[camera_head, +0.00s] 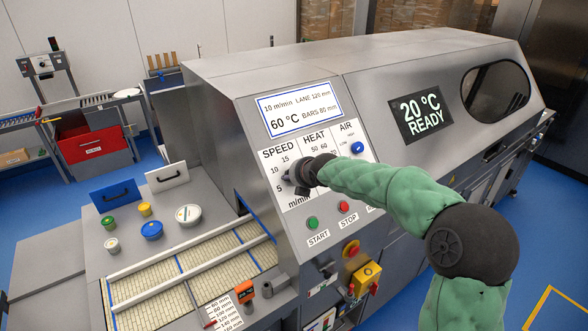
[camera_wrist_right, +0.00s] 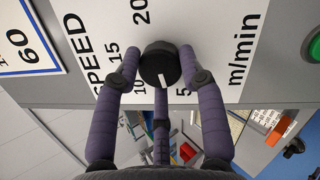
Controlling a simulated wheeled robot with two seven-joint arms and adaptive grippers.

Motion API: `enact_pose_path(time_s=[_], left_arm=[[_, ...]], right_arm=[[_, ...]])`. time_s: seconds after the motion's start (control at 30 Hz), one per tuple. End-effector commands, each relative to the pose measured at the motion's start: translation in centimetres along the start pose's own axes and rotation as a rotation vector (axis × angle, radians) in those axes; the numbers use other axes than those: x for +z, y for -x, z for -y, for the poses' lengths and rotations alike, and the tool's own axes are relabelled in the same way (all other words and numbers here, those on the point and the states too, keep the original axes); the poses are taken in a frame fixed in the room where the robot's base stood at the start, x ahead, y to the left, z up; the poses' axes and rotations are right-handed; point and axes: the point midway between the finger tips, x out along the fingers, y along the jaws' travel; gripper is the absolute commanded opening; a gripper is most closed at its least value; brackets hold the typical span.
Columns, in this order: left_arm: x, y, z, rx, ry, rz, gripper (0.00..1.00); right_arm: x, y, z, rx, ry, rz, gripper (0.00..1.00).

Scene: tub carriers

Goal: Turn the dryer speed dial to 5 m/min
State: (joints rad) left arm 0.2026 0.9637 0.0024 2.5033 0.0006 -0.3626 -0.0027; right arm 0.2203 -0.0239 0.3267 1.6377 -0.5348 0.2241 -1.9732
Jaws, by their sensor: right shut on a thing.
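The speed dial (camera_wrist_right: 160,62) is a round black knob on the dryer's white panel, with scale numbers 5, 10, 15 and 20 printed around it. Its white pointer mark sits between 10 and 5. My right gripper (camera_wrist_right: 161,68) is shut on the dial, with purple-grey fingers on both sides of it and another finger below. In the head view my right gripper (camera_head: 296,176) covers most of the dial, under the SPEED label. My left gripper is not in view.
The heat dial is hidden or hard to make out behind my right wrist; the blue air dial (camera_head: 357,148) is to its right. The green start button (camera_head: 312,223) and red stop button (camera_head: 344,207) lie below. A card (camera_head: 300,108) reads 10 m/min; a display (camera_head: 421,114) reads 20 °C READY.

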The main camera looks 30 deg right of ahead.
Motion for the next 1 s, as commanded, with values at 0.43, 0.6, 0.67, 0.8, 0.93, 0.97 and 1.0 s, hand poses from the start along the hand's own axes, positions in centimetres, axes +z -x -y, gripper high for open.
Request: enact_pose_path(time_s=[0.43, 0.6, 0.67, 0.8, 0.93, 0.97, 1.0], left_arm=[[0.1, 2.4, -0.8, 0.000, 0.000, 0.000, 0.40], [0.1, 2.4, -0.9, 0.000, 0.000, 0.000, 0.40], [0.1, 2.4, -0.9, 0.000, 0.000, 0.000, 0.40], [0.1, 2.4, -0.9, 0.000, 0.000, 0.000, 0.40], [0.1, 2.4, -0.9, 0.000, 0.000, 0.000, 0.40], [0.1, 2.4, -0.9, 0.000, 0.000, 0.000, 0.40], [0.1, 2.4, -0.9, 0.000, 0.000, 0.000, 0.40]], right_arm=[[-0.3, -0.1, 0.3, 0.021, 0.155, -0.007, 0.08], [-0.4, -0.2, 0.4, 0.023, 0.167, -0.008, 0.08], [-0.4, -0.2, 0.4, 0.022, 0.167, -0.008, 0.08], [-0.4, -0.2, 0.5, 0.021, 0.167, -0.009, 0.08], [-0.5, -0.3, 0.5, 0.021, 0.166, -0.010, 0.52], [-0.4, -0.3, 0.5, 0.021, 0.166, -0.010, 0.61], [-0.4, -0.2, 0.5, 0.021, 0.166, -0.009, 0.63]])
